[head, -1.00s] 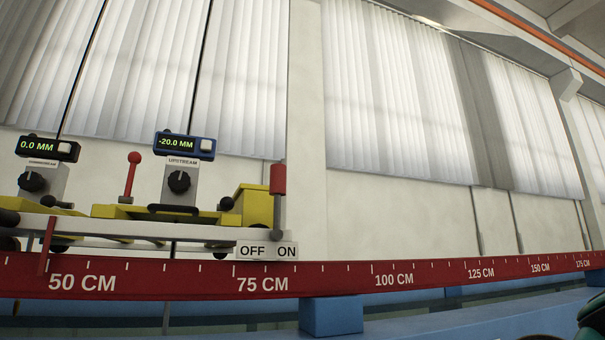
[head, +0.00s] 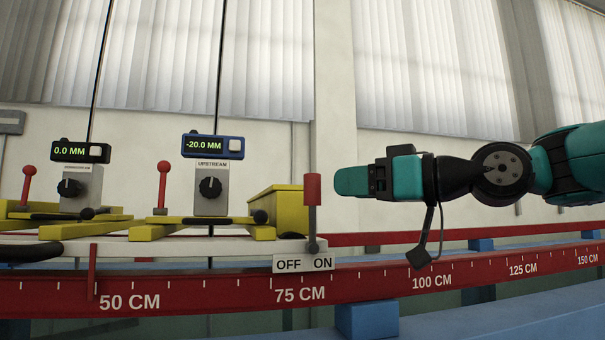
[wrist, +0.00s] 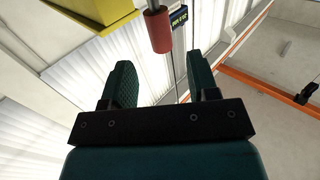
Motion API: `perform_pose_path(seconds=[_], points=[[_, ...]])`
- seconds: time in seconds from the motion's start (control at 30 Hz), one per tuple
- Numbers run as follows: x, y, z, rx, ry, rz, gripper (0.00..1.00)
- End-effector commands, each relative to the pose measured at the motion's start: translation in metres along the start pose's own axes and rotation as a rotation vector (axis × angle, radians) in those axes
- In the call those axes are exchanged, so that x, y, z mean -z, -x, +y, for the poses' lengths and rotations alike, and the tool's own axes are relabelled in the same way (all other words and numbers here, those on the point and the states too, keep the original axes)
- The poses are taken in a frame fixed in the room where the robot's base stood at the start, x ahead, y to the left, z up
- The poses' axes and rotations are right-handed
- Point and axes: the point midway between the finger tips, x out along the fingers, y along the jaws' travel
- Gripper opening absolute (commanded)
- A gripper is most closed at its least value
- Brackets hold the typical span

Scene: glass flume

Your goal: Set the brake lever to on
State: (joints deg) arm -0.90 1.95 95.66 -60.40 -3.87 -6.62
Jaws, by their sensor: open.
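The brake lever (head: 312,190) has a red cylindrical handle on a thin dark stem and stands nearly upright. Its foot is just above a white plate (head: 303,263) marked OFF on the left and ON on the right; the foot is nearer the ON word. My gripper (head: 350,182) is teal and level, just right of the handle, pointing left at it. In the wrist view my gripper (wrist: 160,70) is open and empty. The red handle (wrist: 158,30) appears beyond the fingertips, in line with the gap between them. I see no contact.
A yellow block (head: 275,205) stands just left of the lever. Further left are the upstream gauge (head: 212,146), its dial and a red-knobbed lever (head: 163,180). A red rail with a centimetre scale (head: 210,297) runs below. Space above the lever is clear.

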Motion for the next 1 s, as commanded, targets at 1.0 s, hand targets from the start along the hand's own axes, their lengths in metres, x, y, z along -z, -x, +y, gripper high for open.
perform_pose_path(seconds=[1.0], points=[[-0.001, -0.092, 0.0, -0.001, 0.0, -0.002, 0.2]])
